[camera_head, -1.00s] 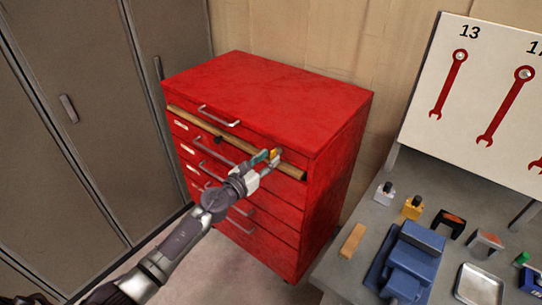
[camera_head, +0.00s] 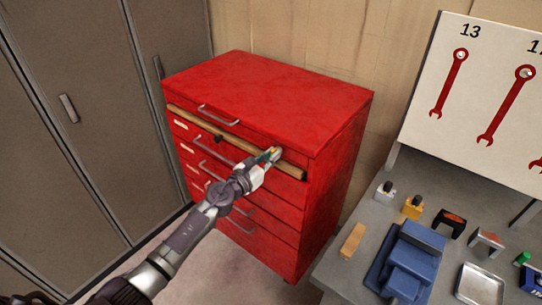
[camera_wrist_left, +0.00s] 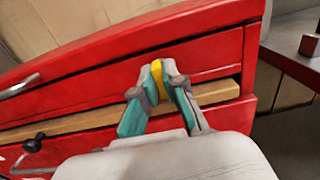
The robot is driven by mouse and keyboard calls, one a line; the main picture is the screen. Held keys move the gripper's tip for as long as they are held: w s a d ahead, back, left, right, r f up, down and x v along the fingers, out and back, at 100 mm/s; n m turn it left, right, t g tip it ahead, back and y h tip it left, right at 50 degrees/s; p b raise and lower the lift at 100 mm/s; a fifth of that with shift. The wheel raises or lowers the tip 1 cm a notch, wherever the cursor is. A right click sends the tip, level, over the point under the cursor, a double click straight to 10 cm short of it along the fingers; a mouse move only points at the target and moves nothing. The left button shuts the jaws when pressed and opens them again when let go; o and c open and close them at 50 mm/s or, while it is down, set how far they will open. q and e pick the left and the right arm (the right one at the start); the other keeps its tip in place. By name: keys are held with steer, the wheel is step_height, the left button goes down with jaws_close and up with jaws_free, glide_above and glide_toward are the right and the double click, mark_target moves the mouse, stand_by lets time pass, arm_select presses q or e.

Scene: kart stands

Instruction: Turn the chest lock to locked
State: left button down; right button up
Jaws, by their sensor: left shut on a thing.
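The red tool chest (camera_head: 270,90) stands against the wall with its drawer front facing me. My left gripper (camera_head: 271,155) is at the upper right of that front, by the wooden strip (camera_head: 235,141). In the left wrist view, its teal and grey fingers (camera_wrist_left: 163,75) are shut on a small yellow piece (camera_wrist_left: 157,84), which appears to be the chest lock's knob. The fingers hide most of it, so I cannot tell which way it is turned. My right gripper is not in view.
Metal drawer handles (camera_head: 219,115) and a black knob (camera_head: 218,138) stick out from the chest front. Grey lockers (camera_head: 80,130) stand at left. A workbench at right holds a blue vise-like block (camera_head: 412,258), a wooden block (camera_head: 352,240) and a metal tray (camera_head: 480,285).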

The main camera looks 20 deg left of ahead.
arm_select(q)
steer(key=shift+a+f+n+p, duration=0.15)
steer(key=shift+n+p, duration=0.5)
steer(key=shift+n, duration=3.85)
steer(key=shift+a+f+n+p, duration=0.1)
steer(key=shift+n+p, duration=0.55)
steer(key=shift+n, duration=3.85)
steer(key=c, duration=1.2)
jaws_free()
steer(key=shift+c, duration=0.2)
